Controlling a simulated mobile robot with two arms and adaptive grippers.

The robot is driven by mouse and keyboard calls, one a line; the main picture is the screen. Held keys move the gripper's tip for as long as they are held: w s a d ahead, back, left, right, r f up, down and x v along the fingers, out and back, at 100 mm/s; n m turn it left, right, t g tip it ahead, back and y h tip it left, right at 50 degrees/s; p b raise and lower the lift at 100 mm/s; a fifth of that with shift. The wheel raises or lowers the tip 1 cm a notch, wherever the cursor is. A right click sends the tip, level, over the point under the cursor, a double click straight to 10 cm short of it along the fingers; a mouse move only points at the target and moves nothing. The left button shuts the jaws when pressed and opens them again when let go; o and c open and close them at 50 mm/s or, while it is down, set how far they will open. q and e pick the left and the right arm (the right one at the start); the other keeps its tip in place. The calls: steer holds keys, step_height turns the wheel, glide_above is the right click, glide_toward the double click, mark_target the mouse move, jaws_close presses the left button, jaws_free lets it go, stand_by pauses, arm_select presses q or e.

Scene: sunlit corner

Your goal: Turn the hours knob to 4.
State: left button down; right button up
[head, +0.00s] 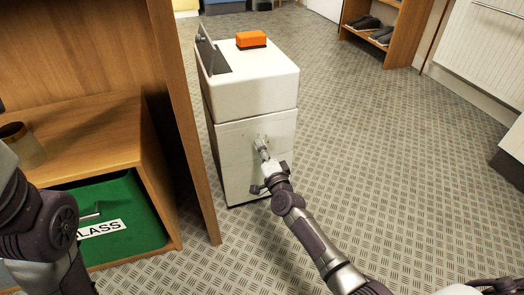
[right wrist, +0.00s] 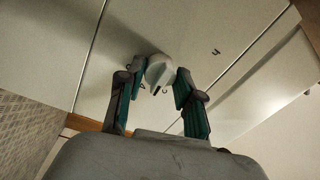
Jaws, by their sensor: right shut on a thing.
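The white hours knob (right wrist: 160,70) sits on the pale front panel of the white cabinet (head: 228,150). In the right wrist view it is between the two fingers of my right gripper (right wrist: 160,88), which is shut on it. A short dark mark shows on the knob's lower edge in that view. A small dark figure that looks like a 4 (right wrist: 216,51) is on the panel to the upper right of the knob. Other marks close to the knob are too small to read. In the head view my right gripper (head: 263,153) is against the cabinet front and mostly hides the knob.
An orange box (head: 251,39) and an upright dark panel (head: 206,49) are on the cabinet top. A wooden unit (head: 95,135) stands close on the left, with a green bin (head: 125,200) below. The patterned floor (head: 350,130) to the right is clear.

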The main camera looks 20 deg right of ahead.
steer(key=shift+f+m, duration=0.1)
steer(key=shift+m, duration=1.3)
steer(key=o, duration=1.2)
steer(key=shift+c, duration=0.2)
steer(key=shift+s, duration=0.1)
steer(key=s, duration=1.2)
steer(key=shift+d+f, duration=0.15)
steer(key=shift+f, duration=0.2)
steer(key=shift+w+r, duration=0.1)
steer(key=shift+r, duration=0.05)
